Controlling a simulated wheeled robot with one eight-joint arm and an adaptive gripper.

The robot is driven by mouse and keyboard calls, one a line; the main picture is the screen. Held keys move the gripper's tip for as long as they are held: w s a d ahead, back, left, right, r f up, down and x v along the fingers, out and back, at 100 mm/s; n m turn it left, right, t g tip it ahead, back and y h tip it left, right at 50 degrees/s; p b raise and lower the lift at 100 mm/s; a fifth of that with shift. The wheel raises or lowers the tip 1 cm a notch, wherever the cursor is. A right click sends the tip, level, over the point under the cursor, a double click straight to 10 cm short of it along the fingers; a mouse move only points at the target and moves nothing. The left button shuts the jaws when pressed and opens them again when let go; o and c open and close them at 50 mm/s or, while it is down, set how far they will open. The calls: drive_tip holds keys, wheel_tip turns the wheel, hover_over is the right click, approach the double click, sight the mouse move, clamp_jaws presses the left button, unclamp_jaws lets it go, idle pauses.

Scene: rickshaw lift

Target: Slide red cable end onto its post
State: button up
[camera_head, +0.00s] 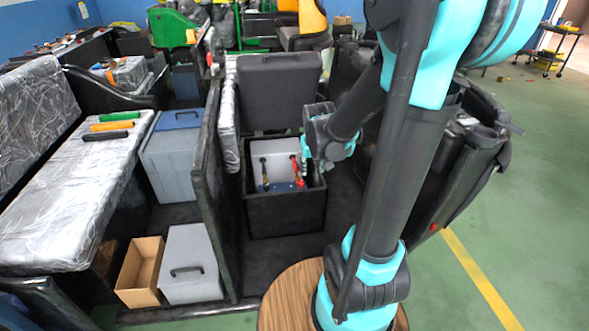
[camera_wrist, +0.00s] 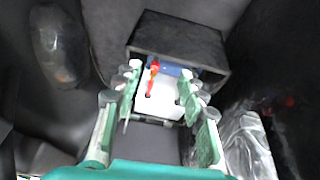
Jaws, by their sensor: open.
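A white battery (camera_head: 278,165) with a blue part sits in an open black box (camera_head: 285,214); the battery also shows in the wrist view (camera_wrist: 160,98). The red cable end (camera_head: 298,168) is at the battery's right side in the head view, and the red piece (camera_wrist: 152,74) is at its upper left in the wrist view. A darker cable end (camera_head: 264,174) stands to the left. I cannot tell whether the red end touches its post. My gripper (camera_wrist: 160,73) is open and empty, its green fingers spread to either side of the battery; it is above the box's right side in the head view (camera_head: 316,160).
A raised dark seat or lid (camera_head: 279,90) stands behind the box. A black partition (camera_head: 213,190) rises to its left. A cardboard box (camera_head: 140,270) and a grey case (camera_head: 190,265) stand beyond it. A plastic-wrapped bench (camera_head: 65,210) holds several coloured handles.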

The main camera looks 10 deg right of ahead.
drive_tip(key=w+f, duration=0.3)
drive_tip(key=w, duration=1.3)
drive_tip(key=h, duration=0.2)
approach(296, 168)
drive_tip(key=x, duration=0.9)
drive_tip(key=shift+w+a, duration=0.1)
drive_tip(key=shift+c, duration=0.5)
clamp_jaws()
